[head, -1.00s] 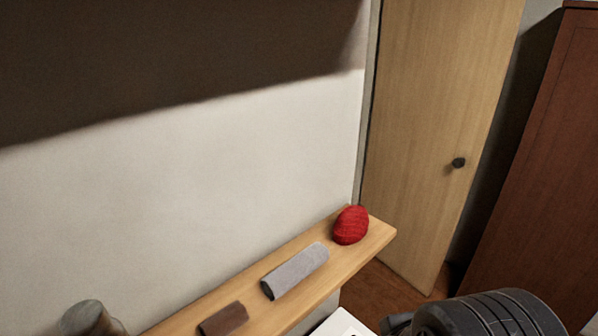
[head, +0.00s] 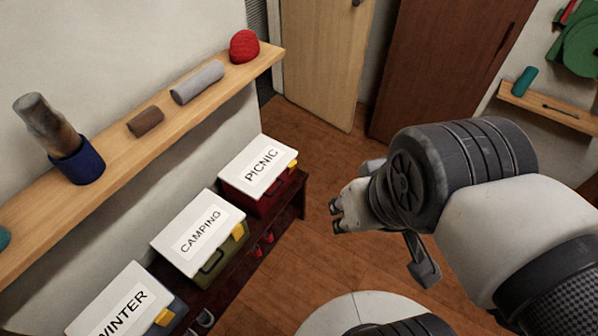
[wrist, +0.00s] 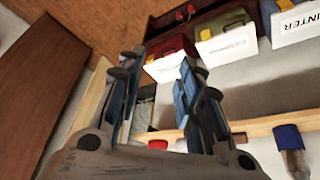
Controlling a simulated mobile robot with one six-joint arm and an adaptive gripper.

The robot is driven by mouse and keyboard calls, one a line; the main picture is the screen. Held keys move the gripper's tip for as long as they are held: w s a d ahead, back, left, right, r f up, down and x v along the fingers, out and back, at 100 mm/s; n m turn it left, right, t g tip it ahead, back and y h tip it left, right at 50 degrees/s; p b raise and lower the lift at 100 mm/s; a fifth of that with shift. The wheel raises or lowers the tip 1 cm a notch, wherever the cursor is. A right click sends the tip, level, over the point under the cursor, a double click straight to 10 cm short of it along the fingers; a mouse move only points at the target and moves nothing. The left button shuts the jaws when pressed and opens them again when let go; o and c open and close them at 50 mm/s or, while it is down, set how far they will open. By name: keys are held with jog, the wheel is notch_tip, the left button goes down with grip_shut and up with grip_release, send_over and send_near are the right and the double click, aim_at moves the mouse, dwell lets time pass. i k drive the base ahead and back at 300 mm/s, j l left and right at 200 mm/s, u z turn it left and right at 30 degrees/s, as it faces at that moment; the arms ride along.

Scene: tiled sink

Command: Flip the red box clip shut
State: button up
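The red box (head: 262,203), with a white lid labelled PICNIC, is the farthest of the row of boxes below the wall shelf. A small yellow clip (head: 293,164) is at its lid's front edge; I cannot tell how far it is flipped. My gripper (head: 336,214) is in the air to the right of the red box, apart from it. In the wrist view the fingers (wrist: 160,62) are spread with nothing between them. The red box (wrist: 172,66) shows beyond the fingertips there.
The green CAMPING box (head: 215,258) and the WINTER box (head: 125,305) stand nearer in the row on a dark red bench (head: 293,212). The wooden shelf (head: 95,188) above holds a blue cup, rolls and a red ball.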

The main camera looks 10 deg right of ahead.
aim_at(293, 166)
jog(key=i+j+z, duration=0.15)
jog(key=i, duration=0.4)
jog(key=i+j+z, duration=0.15)
jog(key=i, duration=0.4)
jog(key=j, duration=0.1)
